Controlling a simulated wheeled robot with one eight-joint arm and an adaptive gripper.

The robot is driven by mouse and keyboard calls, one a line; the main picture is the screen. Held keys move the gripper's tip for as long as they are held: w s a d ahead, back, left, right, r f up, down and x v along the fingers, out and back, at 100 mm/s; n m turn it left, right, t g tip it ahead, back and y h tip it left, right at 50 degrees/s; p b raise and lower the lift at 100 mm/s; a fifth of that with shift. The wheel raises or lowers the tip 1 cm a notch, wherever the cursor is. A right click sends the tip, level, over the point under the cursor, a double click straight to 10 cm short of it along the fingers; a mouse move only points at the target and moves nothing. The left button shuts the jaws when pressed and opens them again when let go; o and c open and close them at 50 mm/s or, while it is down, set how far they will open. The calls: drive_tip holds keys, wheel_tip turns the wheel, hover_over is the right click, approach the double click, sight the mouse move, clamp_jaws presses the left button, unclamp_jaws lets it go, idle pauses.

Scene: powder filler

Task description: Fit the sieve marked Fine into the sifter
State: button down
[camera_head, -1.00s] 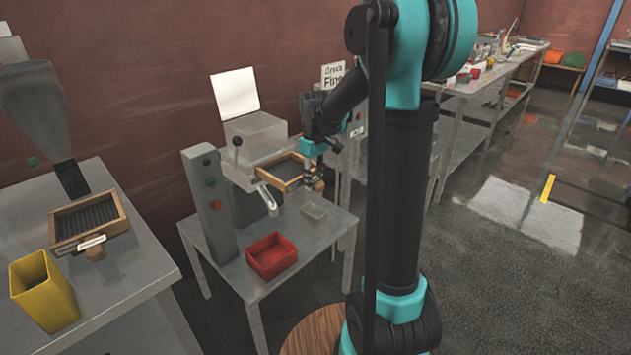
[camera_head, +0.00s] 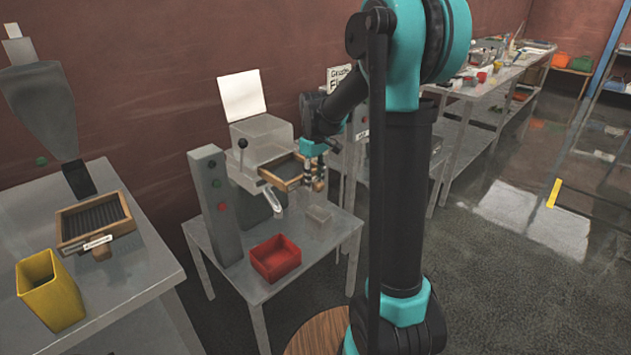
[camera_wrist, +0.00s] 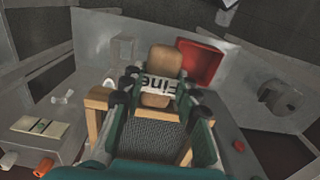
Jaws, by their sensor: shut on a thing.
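My gripper (camera_head: 313,177) is shut on the handle of a wooden-framed sieve (camera_head: 284,172) with dark mesh. In the wrist view its handle (camera_wrist: 163,60) and a white label reading "Fine" (camera_wrist: 166,85) show between my fingers, with the mesh (camera_wrist: 155,130) below. The sifter is the grey machine (camera_head: 258,137) on the middle table, with a knobbed lever at its front. The sieve lies about level at the sifter's front right, its far part against or inside the body. I cannot tell how deep it sits.
A second wooden sieve (camera_head: 95,220) with a label I cannot read lies on the left table near a yellow bin (camera_head: 50,290). A red bin (camera_head: 275,258), a small clear cup (camera_head: 318,218) and a grey button post (camera_head: 213,205) stand on the middle table.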

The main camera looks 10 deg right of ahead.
sight(285, 164)
drive_tip(key=shift+w+a, duration=1.45)
drive_tip(key=shift+w, duration=0.55)
drive_tip(key=shift+w+a, duration=1.45)
drive_tip(key=shift+w, duration=0.5)
drive_tip(key=shift+w+a, duration=1.45)
drive_tip(key=shift+w, duration=0.55)
idle(0.5)
drive_tip(key=c, duration=1.1)
unclamp_jaws()
drive_tip(key=shift+o, duration=0.2)
wheel_tip(285, 164, up, 12)
